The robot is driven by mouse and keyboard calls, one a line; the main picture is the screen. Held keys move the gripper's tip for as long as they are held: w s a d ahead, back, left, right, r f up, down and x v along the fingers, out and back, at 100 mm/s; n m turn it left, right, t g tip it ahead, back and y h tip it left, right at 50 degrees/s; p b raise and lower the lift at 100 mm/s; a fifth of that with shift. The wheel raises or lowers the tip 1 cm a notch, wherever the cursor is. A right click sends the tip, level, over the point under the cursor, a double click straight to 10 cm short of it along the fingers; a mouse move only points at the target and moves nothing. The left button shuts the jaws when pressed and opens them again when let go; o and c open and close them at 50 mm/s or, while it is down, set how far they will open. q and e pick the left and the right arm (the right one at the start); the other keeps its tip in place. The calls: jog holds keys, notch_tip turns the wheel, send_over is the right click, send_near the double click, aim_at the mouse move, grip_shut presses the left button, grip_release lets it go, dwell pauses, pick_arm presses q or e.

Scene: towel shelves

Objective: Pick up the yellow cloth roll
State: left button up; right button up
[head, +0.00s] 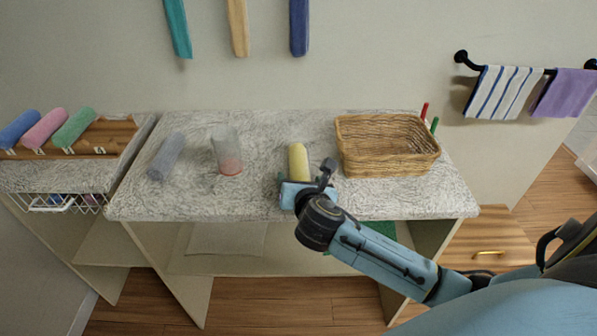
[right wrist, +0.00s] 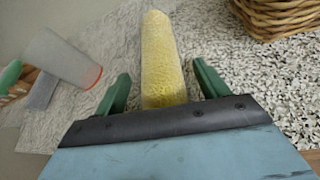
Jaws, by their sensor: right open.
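The yellow cloth roll (head: 297,161) lies on the speckled countertop (head: 265,200), near its middle, pointing away from me. In the right wrist view the roll (right wrist: 162,62) runs between the two green fingers of my right gripper (right wrist: 160,90). The fingers are open, with a gap showing on each side of the roll. The near end of the roll is hidden behind the gripper body. In the head view my right gripper (head: 300,180) is over the roll's near end. My left gripper is not in view.
A wicker basket (head: 388,118) stands right of the roll. A clear glass with a reddish bottom (head: 228,155) and a grey roll (head: 166,156) are to the left. Blue, pink and green rolls (head: 74,127) lie on a wooden rack at far left. Striped and purple towels hang right.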

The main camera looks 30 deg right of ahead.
jog(key=c, duration=1)
